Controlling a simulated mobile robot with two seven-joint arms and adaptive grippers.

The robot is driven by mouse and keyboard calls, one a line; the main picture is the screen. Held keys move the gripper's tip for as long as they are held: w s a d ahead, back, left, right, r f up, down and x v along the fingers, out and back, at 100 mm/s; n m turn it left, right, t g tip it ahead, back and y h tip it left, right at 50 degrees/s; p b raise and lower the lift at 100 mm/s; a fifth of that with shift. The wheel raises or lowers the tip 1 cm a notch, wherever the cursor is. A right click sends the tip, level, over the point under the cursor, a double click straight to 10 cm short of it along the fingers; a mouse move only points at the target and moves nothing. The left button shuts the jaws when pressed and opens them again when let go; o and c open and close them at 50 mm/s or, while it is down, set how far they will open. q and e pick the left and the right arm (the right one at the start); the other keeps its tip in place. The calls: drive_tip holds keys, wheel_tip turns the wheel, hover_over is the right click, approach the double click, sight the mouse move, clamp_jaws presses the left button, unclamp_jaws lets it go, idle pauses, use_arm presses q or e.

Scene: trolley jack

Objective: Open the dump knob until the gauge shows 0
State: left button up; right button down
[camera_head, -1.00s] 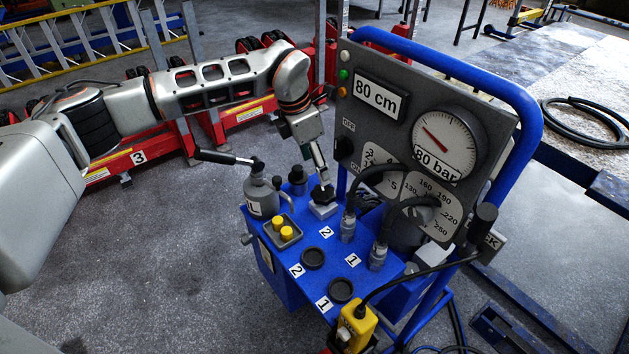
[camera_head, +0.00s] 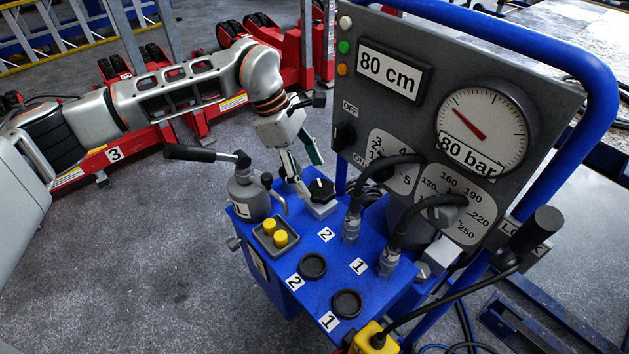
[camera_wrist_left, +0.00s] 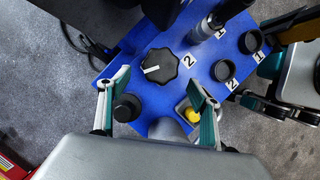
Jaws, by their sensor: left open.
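The dump knob appears to be the black lobed knob (camera_head: 321,190) on a small light block on the blue trolley top. In the left wrist view the black knob (camera_wrist_left: 160,66) has a white pointer line aimed left. The round gauge (camera_head: 483,130) reads 80 bar, its red needle pointing up-left. My left gripper (camera_head: 304,172) is just left of and behind the knob. The left wrist view shows its fingers (camera_wrist_left: 158,82) spread and empty, the knob lying beyond the gap between the tips, apparently untouched.
The display (camera_head: 388,73) reads 80 cm. A blue tube frame (camera_head: 598,80) edges the panel.

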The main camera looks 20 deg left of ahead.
sight(316, 187)
use_arm(q)
drive_tip(key=x, duration=0.3)
drive_tip(key=shift+a, duration=0.1)
drive_tip(key=shift+f+b, duration=0.2)
drive_tip(key=shift+b, duration=0.1)
drive_tip(key=c, duration=1.1)
use_arm(e)
drive_tip(key=shift+w+a+r, duration=0.45)
drive_tip(key=shift+a+r, duration=0.1)
use_arm(q)
drive_tip(key=shift+r, duration=0.1)
use_arm(e)
drive_tip(key=shift+r, duration=0.1)
